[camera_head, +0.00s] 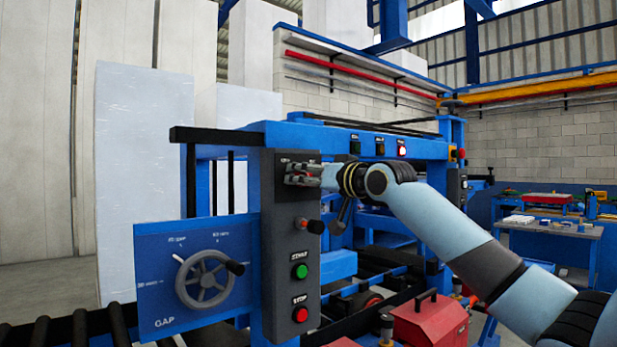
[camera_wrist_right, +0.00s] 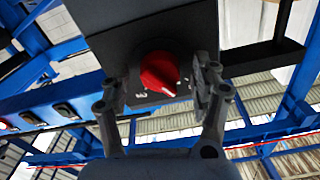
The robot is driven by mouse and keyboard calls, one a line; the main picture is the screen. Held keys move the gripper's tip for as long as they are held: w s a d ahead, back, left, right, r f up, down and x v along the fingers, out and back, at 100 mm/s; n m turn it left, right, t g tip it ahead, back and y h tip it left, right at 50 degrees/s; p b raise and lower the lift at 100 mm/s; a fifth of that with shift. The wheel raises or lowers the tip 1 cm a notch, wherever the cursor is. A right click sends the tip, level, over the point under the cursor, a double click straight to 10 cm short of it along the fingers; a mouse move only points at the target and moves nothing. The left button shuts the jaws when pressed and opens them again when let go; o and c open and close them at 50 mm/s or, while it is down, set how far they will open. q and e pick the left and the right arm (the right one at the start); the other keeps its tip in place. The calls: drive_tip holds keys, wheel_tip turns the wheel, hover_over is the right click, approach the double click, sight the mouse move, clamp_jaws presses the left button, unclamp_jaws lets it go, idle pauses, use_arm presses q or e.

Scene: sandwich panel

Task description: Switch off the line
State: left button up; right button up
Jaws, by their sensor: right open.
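The dark grey control box (camera_head: 277,255) stands upright on the blue machine. Near its top, my right gripper (camera_head: 301,173) covers most of the rotary switch there. In the right wrist view, that switch is a red knob (camera_wrist_right: 159,70) with a white pointer mark, tilted toward the lower right of the picture. The open fingers of my right gripper (camera_wrist_right: 161,92) stand on either side of the knob, with gaps visible. My left gripper is not in view.
A blue GAP panel with a grey handwheel (camera_head: 205,279) is left of the box. Several lamps sit on the blue beam; the red one (camera_head: 402,150) glows. A red toolbox (camera_head: 430,320) is below my right arm. Rollers (camera_head: 80,328) lie at lower left.

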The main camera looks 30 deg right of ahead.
drive_tip(key=shift+c, duration=0.3)
drive_tip(key=c, duration=1.1)
drive_tip(key=shift+n, duration=1.5)
drive_tip(key=o, duration=1.2)
drive_tip(key=shift+c, duration=0.2)
